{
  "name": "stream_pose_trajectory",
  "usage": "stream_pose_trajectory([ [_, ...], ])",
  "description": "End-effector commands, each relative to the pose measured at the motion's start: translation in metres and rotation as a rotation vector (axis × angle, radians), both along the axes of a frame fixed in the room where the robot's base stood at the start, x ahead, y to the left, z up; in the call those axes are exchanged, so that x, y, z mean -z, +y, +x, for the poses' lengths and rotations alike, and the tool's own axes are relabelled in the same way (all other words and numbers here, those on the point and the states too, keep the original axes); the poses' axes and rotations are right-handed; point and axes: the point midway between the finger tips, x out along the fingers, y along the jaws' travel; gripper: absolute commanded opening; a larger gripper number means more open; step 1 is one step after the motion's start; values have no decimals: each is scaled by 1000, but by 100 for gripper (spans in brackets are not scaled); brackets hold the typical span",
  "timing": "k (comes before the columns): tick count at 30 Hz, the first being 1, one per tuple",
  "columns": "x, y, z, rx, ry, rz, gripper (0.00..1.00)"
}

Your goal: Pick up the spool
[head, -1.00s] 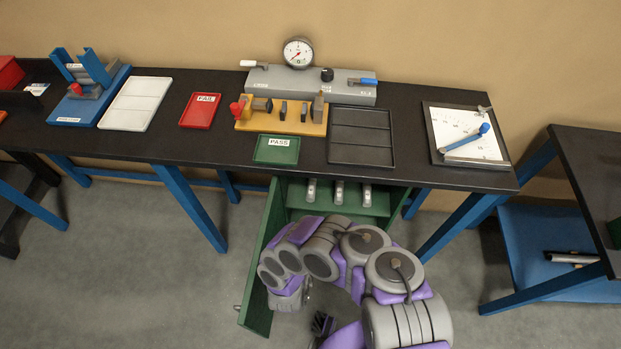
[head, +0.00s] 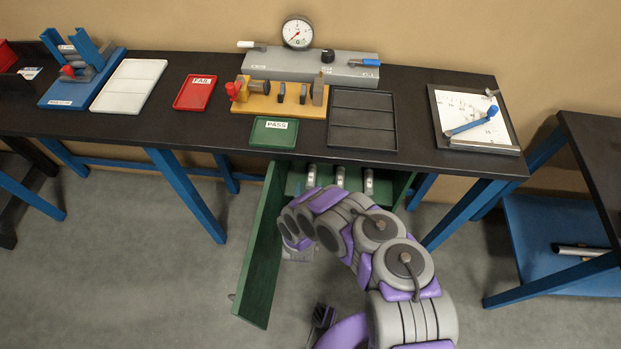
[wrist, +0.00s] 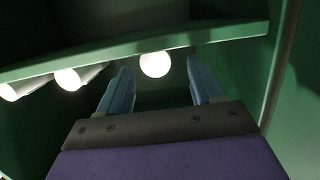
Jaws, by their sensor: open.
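Three pale metal spools lie side by side on a shelf in the open green cabinet under the bench. In the head view they are the left spool (head: 311,176), the middle spool (head: 340,177) and the right spool (head: 368,182). In the wrist view their bright round ends show, with one spool end (wrist: 155,64) between and ahead of my fingers and two others (wrist: 70,79) to the left. My gripper (wrist: 160,72) is open, its blue-grey fingers on either side of that end, with no contact visible. In the head view my arm mostly hides the gripper.
The green cabinet door (head: 262,250) stands open left of my arm. A green shelf edge (wrist: 215,37) crosses above the fingers in the wrist view, with a cabinet wall at right. The black bench top (head: 410,135) overhangs, holding trays and a gauge fixture (head: 310,68).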

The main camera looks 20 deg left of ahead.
Motion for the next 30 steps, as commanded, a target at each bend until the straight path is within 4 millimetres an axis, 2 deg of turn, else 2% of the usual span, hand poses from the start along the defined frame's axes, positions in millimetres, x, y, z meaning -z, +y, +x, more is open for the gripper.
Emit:
stream_pose_trajectory([
  [9,13,10,40,3,-1,-2,66],
  [17,10,10,45,0,-1,-4,66],
  [30,10,10,45,0,0,-4,26],
])
